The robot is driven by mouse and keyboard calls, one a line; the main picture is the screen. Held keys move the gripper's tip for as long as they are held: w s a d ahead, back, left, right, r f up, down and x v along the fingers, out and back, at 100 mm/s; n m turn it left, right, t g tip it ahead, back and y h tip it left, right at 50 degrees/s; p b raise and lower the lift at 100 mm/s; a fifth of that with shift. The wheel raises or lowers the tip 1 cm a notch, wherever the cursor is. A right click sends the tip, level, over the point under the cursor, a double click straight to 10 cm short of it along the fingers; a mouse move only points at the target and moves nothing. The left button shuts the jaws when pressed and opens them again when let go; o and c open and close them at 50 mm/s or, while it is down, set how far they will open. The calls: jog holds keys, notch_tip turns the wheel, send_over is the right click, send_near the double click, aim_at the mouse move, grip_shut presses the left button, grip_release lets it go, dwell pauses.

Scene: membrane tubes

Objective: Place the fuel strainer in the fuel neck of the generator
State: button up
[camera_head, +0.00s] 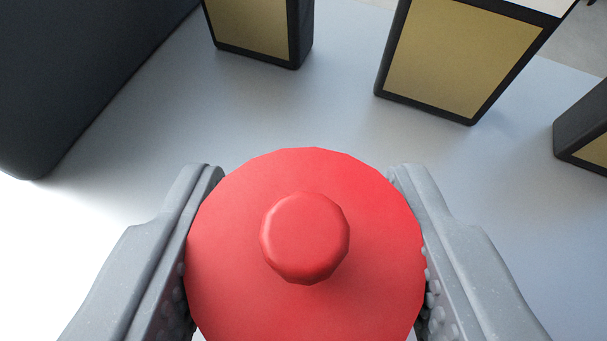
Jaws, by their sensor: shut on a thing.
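My gripper (305,190) is shut on a red round piece (225,235) with a raised knob (304,238) in its middle. One grey finger presses on its left side and the other on its right. I see the piece from above, and its underside is hidden. I cannot tell from this view whether it is the fuel strainer. A little white shows below its edge at the bottom of the picture. I cannot make out a generator or a fuel neck.
A pale grey-blue surface (330,115) lies beyond my gripper, mostly clear. A large dark body (75,75) fills the upper left. Dark-edged boxes with tan faces stand at the top left (250,25), top right (460,55) and right edge (585,130).

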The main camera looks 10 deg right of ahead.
aim_at(305, 239)
jog(key=shift+w+d, duration=0.1)
jog(key=shift+w, duration=0.5)
jog(key=shift+w+f+b, duration=0.15)
jog(key=shift+f+b, duration=0.9)
jog(key=shift+f, duration=0.5)
jog(key=shift+f, duration=0.25)
jog(key=o, duration=1)
jog(key=shift+r, duration=0.1)
jog(key=shift+o, duration=0.2)
